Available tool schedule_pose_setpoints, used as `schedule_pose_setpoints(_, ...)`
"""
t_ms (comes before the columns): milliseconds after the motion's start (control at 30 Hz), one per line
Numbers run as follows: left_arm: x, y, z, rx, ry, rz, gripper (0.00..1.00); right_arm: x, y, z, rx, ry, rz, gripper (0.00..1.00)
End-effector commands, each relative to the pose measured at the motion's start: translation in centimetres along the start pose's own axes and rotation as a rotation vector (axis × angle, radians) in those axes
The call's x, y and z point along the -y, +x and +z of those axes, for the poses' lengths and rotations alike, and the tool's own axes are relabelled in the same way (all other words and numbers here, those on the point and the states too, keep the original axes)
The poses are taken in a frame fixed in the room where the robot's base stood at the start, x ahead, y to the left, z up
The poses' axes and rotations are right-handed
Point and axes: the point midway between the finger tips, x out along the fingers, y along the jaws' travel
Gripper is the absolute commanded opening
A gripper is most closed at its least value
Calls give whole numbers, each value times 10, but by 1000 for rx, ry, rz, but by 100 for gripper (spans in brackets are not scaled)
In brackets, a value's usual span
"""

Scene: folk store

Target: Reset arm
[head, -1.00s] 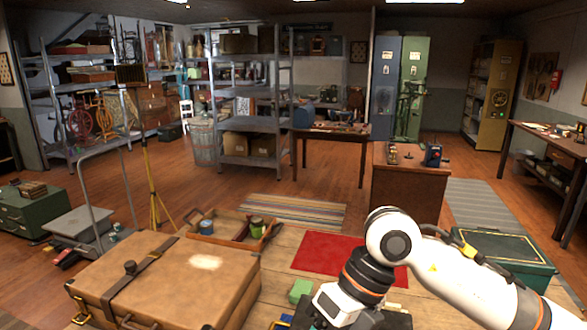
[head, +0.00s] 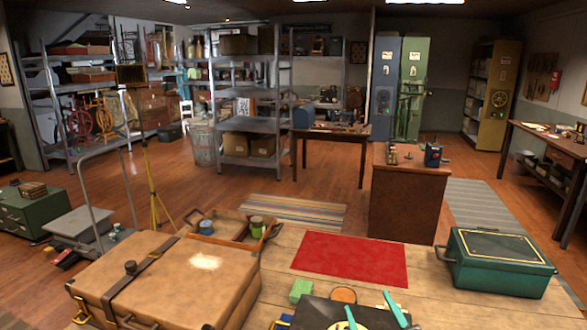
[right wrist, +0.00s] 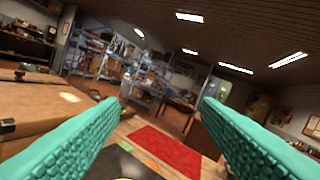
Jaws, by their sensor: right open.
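My right gripper (head: 367,299) shows at the bottom of the head view as two teal fingers, spread apart over the front of the wooden table. In the right wrist view its two textured teal fingers (right wrist: 161,100) stand wide apart with nothing between them. My left gripper is not in view.
A brown suitcase (head: 160,275), an open wooden tray (head: 231,238), a red mat (head: 350,259), a green block (head: 300,291) and a green metal box (head: 499,263) are on the table.

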Motion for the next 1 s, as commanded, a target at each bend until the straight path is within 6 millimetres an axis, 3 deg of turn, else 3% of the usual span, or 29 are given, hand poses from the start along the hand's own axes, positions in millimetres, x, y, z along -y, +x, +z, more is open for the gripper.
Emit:
schedule_pose_setpoints(33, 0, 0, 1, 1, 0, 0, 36, 0, -16, -36, -155, 45, -4, 57)
schedule_pose_setpoints(100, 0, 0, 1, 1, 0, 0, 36, -2, -43, -83, -367, 94, 0, 57)
schedule_pose_setpoints(200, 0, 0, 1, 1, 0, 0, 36, -10, -90, -135, -637, 152, 29, 57)
schedule_pose_setpoints(300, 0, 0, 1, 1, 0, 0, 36, -19, -134, -168, -846, 192, 66, 57)
schedule_pose_setpoints(500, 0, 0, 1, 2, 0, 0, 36, -36, -211, -202, -1156, 250, 148, 57)
schedule_pose_setpoints(700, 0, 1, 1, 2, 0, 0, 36, -50, -277, -217, -1393, 290, 235, 57)
schedule_pose_setpoints(1000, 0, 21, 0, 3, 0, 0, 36, -91, -268, -324, -1415, 283, 243, 57)
